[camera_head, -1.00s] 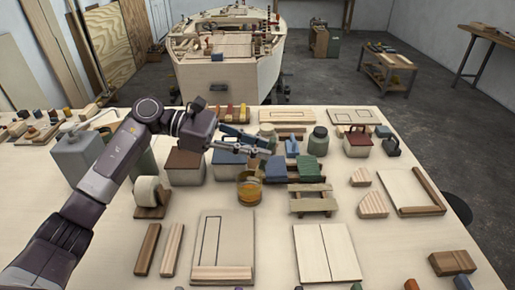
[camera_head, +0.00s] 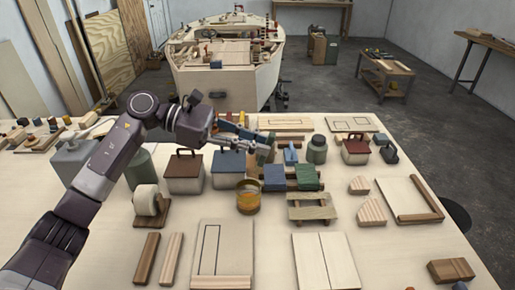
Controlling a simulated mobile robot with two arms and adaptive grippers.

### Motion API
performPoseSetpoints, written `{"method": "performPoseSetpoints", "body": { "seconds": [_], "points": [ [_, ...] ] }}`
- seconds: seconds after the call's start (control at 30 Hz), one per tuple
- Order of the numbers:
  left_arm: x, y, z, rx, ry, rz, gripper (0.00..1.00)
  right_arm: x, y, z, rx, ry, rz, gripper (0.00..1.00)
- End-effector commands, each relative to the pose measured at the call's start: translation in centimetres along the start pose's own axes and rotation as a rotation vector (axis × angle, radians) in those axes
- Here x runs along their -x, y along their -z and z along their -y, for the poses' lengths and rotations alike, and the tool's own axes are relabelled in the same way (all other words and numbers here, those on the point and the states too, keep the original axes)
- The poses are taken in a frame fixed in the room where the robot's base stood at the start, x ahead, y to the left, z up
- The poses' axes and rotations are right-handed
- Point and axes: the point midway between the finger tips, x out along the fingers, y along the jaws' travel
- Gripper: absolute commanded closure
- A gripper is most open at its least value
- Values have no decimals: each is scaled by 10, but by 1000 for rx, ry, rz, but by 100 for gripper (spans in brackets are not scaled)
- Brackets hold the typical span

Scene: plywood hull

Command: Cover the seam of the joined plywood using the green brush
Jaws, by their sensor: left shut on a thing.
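My left gripper (camera_head: 252,143) is shut on the green brush (camera_head: 266,151), above the far middle part of the table. The brush hangs at the fingertips; its bristle end is too small to make out. The joined plywood (camera_head: 312,268) is a pale panel with a dark seam line down its middle, lying flat at the near edge of the view. The gripper and brush are well behind it. My right gripper is not in view.
A blue brush (camera_head: 291,153) stands right of the gripper, near blue (camera_head: 275,178) and green blocks (camera_head: 307,177). A small wooden rack (camera_head: 310,207) lies behind the joined plywood. A marked panel (camera_head: 208,249) lies to its left. Bare table is to its right.

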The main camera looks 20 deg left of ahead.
Motion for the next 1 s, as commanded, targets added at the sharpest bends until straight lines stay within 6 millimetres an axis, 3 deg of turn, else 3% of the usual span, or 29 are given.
{"method": "performPoseSetpoints", "body": {
  "seconds": [0.33, 1.0],
  "points": [
    [0, -1, 5, 0, 0, 0, 100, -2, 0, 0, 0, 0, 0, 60],
    [-4, -28, 79, -1, 0, 0, 100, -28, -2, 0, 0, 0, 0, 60]
  ]
}}
